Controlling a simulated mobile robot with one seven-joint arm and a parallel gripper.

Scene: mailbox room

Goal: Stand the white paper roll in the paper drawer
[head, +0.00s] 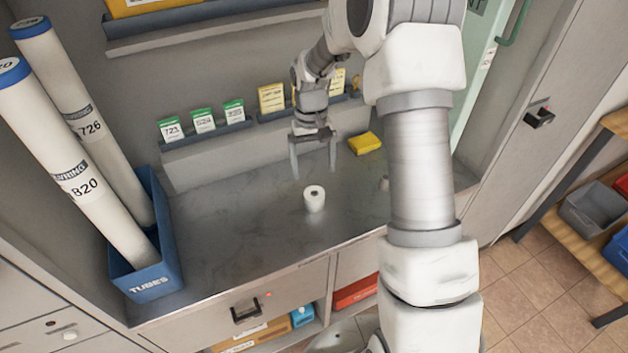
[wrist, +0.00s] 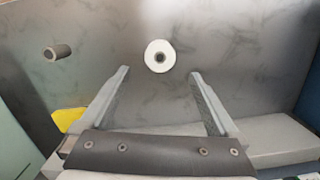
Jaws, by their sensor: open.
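The white paper roll (head: 314,203) stands upright on the grey counter (head: 235,225). In the wrist view I see the roll (wrist: 150,51) from above, with its dark core hole. My gripper (head: 313,173) is open and empty, pointing down above the counter, a little behind the roll. In the wrist view the roll lies just beyond the gap between the fingertips (wrist: 160,72), not between the fingers. A drawer front with a black handle (head: 245,312) is below the counter edge and looks shut. I cannot tell whether it is the paper drawer.
A yellow block (head: 365,143) lies at the back of the counter. A small grey cylinder (wrist: 58,52) is partly hidden by my arm in the head view. A blue bin (head: 150,270) with two tall tubes stands left. The counter around the roll is clear.

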